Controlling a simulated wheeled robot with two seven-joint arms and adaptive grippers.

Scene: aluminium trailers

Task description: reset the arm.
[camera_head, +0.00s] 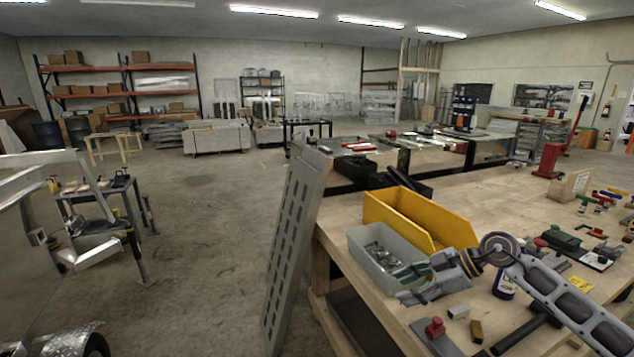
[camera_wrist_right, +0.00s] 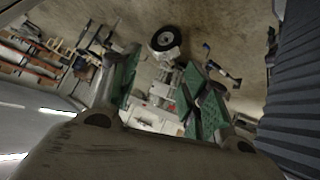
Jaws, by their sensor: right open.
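My right arm (camera_head: 570,305) reaches in from the lower right in the head view, over the wooden workbench (camera_head: 480,195). My right gripper (camera_head: 410,283) has green finger pads and is open, pointing left, by the right front side of a grey bin (camera_head: 364,262) of small metal parts. I see nothing between its fingers, and I cannot tell whether it touches the bin. In the right wrist view the two green-padded fingers (camera_wrist_right: 158,92) stand apart, with the floor and a wheel (camera_wrist_right: 165,42) far beyond. My left gripper is not in view.
A yellow bin (camera_head: 398,215) stands behind the grey one. A red-topped item (camera_head: 435,328) and small blocks lie below the gripper. Several tools lie at the right of the bench. A tall slotted metal panel (camera_head: 296,235) stands at the bench's left edge. Open floor (camera_head: 210,215) lies beyond it.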

